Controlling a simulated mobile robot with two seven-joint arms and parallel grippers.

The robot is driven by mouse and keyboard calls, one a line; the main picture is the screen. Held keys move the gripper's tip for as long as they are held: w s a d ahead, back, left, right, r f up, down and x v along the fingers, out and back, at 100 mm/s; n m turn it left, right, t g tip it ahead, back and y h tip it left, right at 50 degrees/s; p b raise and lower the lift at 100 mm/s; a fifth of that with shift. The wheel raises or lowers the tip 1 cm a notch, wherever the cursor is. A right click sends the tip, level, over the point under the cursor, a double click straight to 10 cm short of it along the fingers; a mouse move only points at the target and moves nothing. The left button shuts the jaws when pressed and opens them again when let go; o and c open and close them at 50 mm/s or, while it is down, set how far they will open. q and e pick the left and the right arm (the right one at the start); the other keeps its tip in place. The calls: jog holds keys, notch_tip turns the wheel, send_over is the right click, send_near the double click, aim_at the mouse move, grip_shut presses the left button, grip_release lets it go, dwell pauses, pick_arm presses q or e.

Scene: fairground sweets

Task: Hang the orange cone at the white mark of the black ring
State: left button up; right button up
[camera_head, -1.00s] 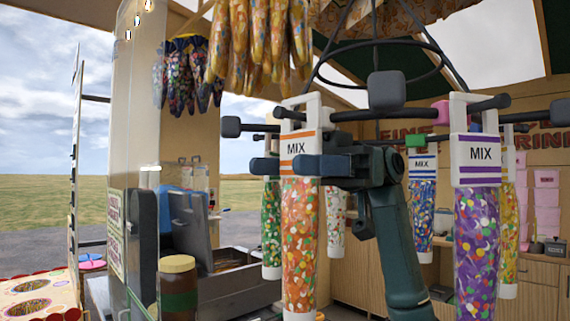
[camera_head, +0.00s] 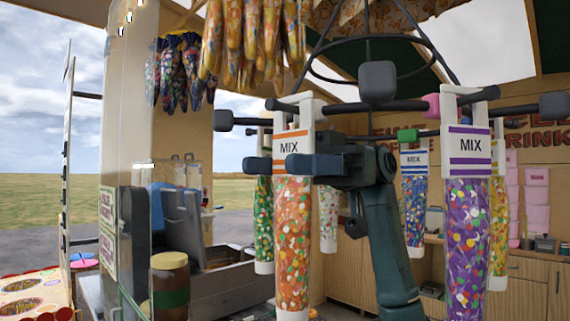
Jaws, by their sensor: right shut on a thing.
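The orange cone (camera_head: 292,215) is a clear tube of mixed sweets with an orange-striped MIX label and a white hanger frame. It hangs upright at the front left of the black ring rack. My left gripper is not in view.
A purple cone (camera_head: 468,230) hangs to the right; green (camera_head: 264,215), blue (camera_head: 414,205) and yellow cones hang behind. Pink (camera_head: 431,105) and green (camera_head: 410,134) marks sit on the rack. Patterned bags hang above.

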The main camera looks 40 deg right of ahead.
jog(key=o, duration=1.4)
jog(key=shift+c, duration=0.2)
jog(key=shift+w+d, duration=0.1)
jog(key=shift+d, duration=1.2)
jog(key=d+p, duration=0.2)
jog(key=d, duration=0.5)
jog(key=shift+w+d, duration=0.2)
jog(key=shift+w, duration=0.1)
